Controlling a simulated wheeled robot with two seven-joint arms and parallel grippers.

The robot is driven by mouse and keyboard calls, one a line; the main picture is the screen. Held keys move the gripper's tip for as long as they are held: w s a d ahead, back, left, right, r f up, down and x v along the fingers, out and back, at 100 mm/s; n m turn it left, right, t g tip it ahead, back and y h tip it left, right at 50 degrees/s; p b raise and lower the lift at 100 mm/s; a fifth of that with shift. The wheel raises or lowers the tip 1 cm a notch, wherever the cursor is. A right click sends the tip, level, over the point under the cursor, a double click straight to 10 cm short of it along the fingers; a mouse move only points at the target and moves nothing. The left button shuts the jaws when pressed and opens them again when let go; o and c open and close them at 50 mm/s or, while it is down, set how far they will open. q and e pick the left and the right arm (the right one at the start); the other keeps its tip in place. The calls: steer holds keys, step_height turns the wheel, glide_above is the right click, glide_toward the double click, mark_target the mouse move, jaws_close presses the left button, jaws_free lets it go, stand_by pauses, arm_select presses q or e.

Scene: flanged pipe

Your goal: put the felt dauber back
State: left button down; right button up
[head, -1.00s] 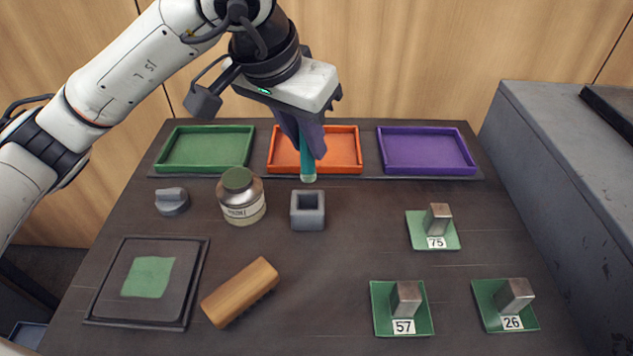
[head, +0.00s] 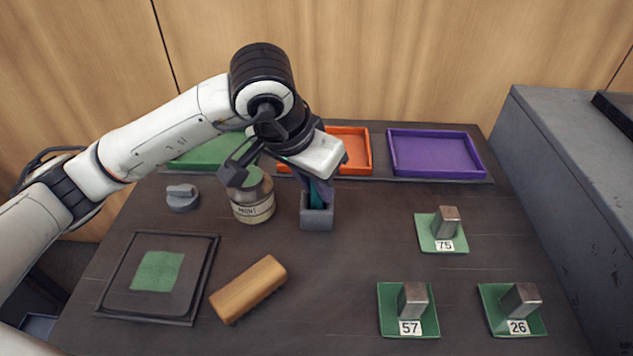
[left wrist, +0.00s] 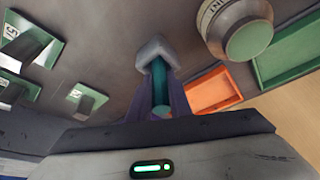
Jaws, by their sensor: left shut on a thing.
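The felt dauber (head: 318,193) has a teal handle, and its lower end is inside the grey square holder (head: 317,216) on the table. My left gripper (head: 317,188) is shut on the dauber just above the holder. In the left wrist view the teal dauber (left wrist: 159,85) runs between the two purple-grey fingers into the holder (left wrist: 152,50). The felt tip is hidden inside the holder. I cannot tell whether the dauber touches the bottom. My right gripper is not in view.
A jar (head: 252,200) stands close left of the holder, beside a grey knob (head: 182,198). Green, orange (head: 357,150) and purple (head: 435,153) trays line the back. A wooden block (head: 248,289), a framed green patch (head: 158,271) and numbered green plates (head: 408,310) lie in front.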

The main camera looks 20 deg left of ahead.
arm_select(q)
steer(key=c, duration=1.6)
jaws_free()
steer(key=shift+f, duration=0.1)
steer(key=shift+r+p, duration=0.35)
steer(key=shift+r, duration=0.1)
steer(key=v, duration=1.1)
steer(key=shift+s+r, duration=0.15)
steer(key=shift+r, duration=0.1)
